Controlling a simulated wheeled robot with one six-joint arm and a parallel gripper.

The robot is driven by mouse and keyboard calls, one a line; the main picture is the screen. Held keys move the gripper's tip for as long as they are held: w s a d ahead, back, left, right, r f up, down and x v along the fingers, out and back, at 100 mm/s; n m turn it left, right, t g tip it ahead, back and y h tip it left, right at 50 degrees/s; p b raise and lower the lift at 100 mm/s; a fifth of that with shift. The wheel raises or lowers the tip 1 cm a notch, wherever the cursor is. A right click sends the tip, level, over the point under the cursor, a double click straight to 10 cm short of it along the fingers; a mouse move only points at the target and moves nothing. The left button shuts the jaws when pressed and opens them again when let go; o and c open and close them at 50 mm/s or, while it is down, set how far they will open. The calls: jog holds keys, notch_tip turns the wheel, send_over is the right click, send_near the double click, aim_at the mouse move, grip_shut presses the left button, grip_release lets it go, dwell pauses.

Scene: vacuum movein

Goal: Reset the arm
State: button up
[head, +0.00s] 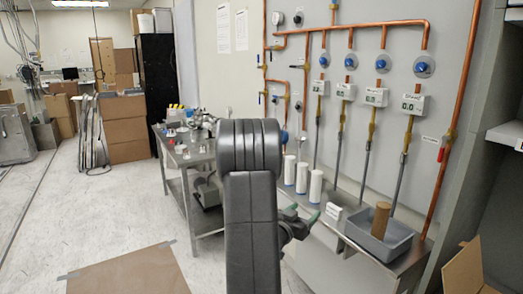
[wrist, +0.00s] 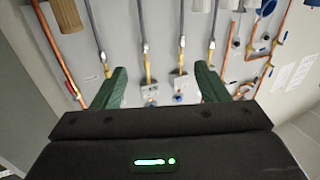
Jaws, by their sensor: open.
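My arm (head: 250,220) rises in the middle of the head view, its dark links hiding part of the bench behind. My gripper (head: 300,220) shows only partly there, to the right of the arm, near the bench front. In the wrist view my gripper (wrist: 162,72) has its two green fingers spread wide, with nothing held between them. Behind the fingers are wall pipes and valves.
A metal bench (head: 330,226) along the wall holds three white cylinders (head: 315,187) and a grey bin (head: 378,242) with a brown cylinder (head: 381,218). A cluttered metal table (head: 183,160) stands left. Cardboard (head: 130,272) lies on the floor. Open floor (head: 110,215) lies left.

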jog(key=s+a+f+n+t+y+p, duration=0.1)
jog(key=a+f+n+y, duration=0.1)
jog(key=a, duration=0.4)
jog(key=s+a+f+n+t+y, duration=0.1)
jog(key=a+f+n+y, duration=0.1)
jog(key=a, duration=0.5)
jog(key=shift+a+f+t+y+p, duration=0.25)
jog(key=shift+f+t+y+p, duration=0.15)
jog(key=shift+f+y, duration=0.45)
jog(key=shift+r, duration=0.15)
